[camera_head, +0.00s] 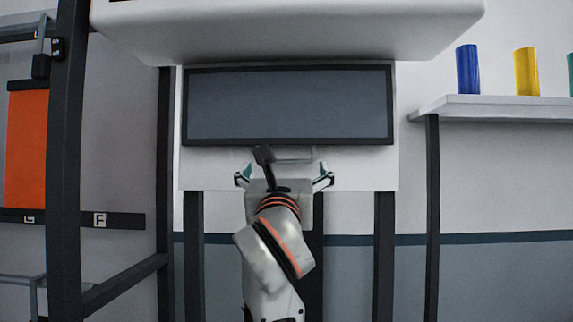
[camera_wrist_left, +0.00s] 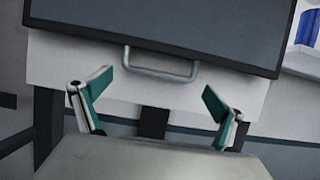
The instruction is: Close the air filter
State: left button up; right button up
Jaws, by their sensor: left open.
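The air filter appears to be the white unit with a wide grey panel in a black frame (camera_head: 288,104), above a white lower front (camera_head: 215,172). A thin metal handle (camera_head: 300,155) shows at the panel's lower edge, partly hidden by my arm. In the left wrist view the panel (camera_wrist_left: 160,22) stands out over the white front, with the U-shaped handle (camera_wrist_left: 160,73) below its edge. My left gripper (camera_head: 283,177) is open and empty, just below and in front of the handle. In the wrist view its fingers (camera_wrist_left: 157,84) spread to either side of the handle, apart from it.
A rounded white hood (camera_head: 290,30) overhangs the panel. A black-framed rack with an orange sheet (camera_head: 28,150) stands at left. A white shelf (camera_head: 500,108) at right holds blue (camera_head: 468,70) and yellow (camera_head: 527,72) rolls. Dark legs (camera_head: 384,250) stand under the unit.

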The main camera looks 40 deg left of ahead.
aim_at(286, 163)
pick_arm(q)
jog(key=shift+x, duration=2.15)
pick_arm(e)
jog(key=shift+s+f, duration=0.15)
jog(key=shift+s, duration=0.05)
pick_arm(q)
jog(key=c, duration=1.3)
pick_arm(e)
jog(key=shift+w+r, duration=0.35)
jog(key=shift+w, duration=0.15)
